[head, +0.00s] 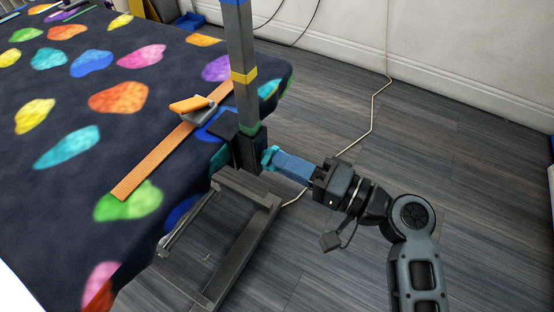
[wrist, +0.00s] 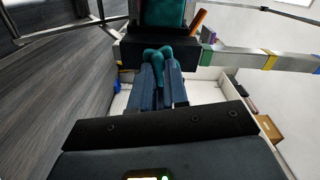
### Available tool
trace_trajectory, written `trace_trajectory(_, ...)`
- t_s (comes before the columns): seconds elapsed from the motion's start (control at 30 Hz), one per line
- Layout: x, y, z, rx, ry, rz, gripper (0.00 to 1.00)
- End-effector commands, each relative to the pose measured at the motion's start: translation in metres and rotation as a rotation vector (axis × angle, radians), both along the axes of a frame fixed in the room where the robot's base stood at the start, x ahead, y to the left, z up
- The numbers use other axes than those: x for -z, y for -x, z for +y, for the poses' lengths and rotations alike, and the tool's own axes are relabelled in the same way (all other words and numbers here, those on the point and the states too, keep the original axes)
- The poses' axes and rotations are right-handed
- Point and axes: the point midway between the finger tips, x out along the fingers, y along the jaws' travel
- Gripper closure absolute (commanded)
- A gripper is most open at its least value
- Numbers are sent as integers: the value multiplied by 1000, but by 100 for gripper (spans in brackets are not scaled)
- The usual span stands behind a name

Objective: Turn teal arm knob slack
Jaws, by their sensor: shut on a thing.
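The teal knob (head: 269,157) sticks out from the black clamp (head: 247,150) at the foot of the grooming arm post (head: 241,62), beside the table edge. My gripper (head: 279,161) reaches it from the right, and its blue fingers are shut on the knob. In the wrist view the teal knob (wrist: 158,58) sits between the two fingertips of my gripper (wrist: 160,72). The black clamp body (wrist: 130,52) is just beyond it. The fingers hide part of the knob, and I cannot tell how far it is turned.
The grooming table (head: 75,190) has a dark cover with bright patches. An orange strap (head: 165,148) and an orange-handled brush (head: 195,106) lie near its edge. A grey metal frame (head: 235,245) stands under it. A pale cable (head: 372,118) crosses the floor; the floor at right is otherwise clear.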

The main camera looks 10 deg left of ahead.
Motion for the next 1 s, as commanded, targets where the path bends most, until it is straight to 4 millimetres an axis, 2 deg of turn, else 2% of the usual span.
trace_trajectory(0.23, 3, 0, -1, 0, 6, -11, 100)
trace_trajectory(1.0, 3, 0, -1, 0, 85, -225, 100)
